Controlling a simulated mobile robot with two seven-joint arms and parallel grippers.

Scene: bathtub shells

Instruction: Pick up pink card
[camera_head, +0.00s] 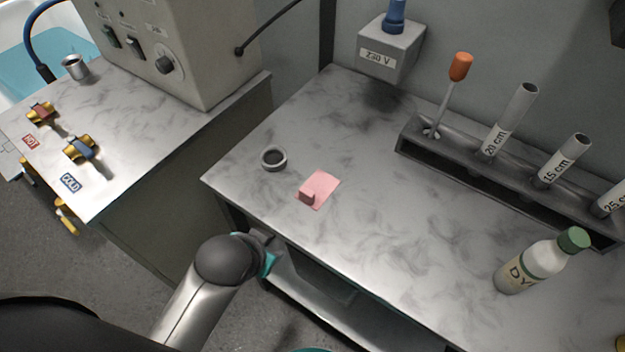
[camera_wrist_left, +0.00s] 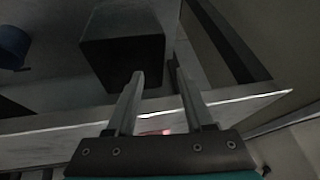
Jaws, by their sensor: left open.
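The pink card (camera_head: 323,187) lies flat on the grey marbled worktop near its front edge, with a small raised pink block at its lower left corner. My left gripper (camera_head: 278,255) is in front of the worktop's edge, below and left of the card and apart from it. It is partly hidden behind my wrist in the head view. In the left wrist view its two fingers (camera_wrist_left: 160,80) are spread with nothing between the tips. A small pinkish patch shows low between the fingers there; I cannot tell whether it is the card. My right gripper is out of view.
A grey ring (camera_head: 273,158) lies left of the card. A rack (camera_head: 475,178) with labelled tubes and an orange-handled tool stands at the back right. A dye bottle (camera_head: 535,263) stands at the right. The worktop around the card is otherwise clear.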

